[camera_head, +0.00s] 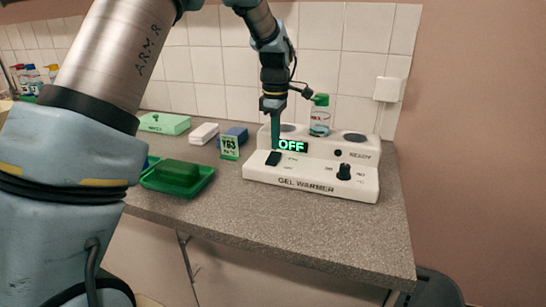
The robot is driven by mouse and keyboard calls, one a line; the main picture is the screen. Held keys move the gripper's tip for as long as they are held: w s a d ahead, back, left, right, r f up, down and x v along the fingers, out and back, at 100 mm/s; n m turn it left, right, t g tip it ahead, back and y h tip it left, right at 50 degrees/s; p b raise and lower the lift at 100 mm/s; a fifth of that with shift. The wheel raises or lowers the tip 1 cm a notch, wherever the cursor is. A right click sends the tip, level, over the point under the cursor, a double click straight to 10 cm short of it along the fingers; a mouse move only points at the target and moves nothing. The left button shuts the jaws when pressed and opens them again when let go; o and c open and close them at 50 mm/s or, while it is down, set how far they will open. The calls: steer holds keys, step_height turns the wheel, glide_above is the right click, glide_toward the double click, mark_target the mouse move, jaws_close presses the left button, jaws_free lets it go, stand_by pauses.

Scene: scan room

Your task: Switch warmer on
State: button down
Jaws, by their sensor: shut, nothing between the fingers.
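The white gel warmer (310,185) stands on the grey counter near its right end. Its display (293,146) reads OFF in green. A black rocker switch (273,158) sits on the left of its front panel, and a black knob (344,172) on the right. A small dark indicator (338,153) is beside the word READY. My gripper (276,145) points down, shut and empty, with its tip just above the rocker switch. I cannot tell whether the tip touches the switch.
A bottle with a green cap (320,118) stands in the warmer's top. A tiled wall (340,60) closes the back.

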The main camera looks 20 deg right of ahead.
mark_target(275, 154)
steer(key=shift+f+b, duration=0.45)
steer(key=shift+f, duration=0.55)
stand_by(0.5)
steer(key=shift+r, duration=0.2)
steer(key=shift+r+p, duration=2.95)
steer(key=shift+r, duration=0.45)
steer(key=a+m, duration=0.5)
steer(key=a, duration=1.6)
steer(key=s+a+f+m, duration=0.1)
steer(key=s+a+m, duration=0.1)
steer(key=s+a, duration=0.3)
steer(key=s+a+m+t, duration=0.1)
steer(key=s+a+m, duration=0.2)
steer(key=s+a, duration=0.3)
steer(key=a, duration=0.4)
steer(key=shift+a+f+m+t, duration=0.3)
steer(key=shift+a+f, duration=0.05)
steer(key=shift+f, duration=0.05)
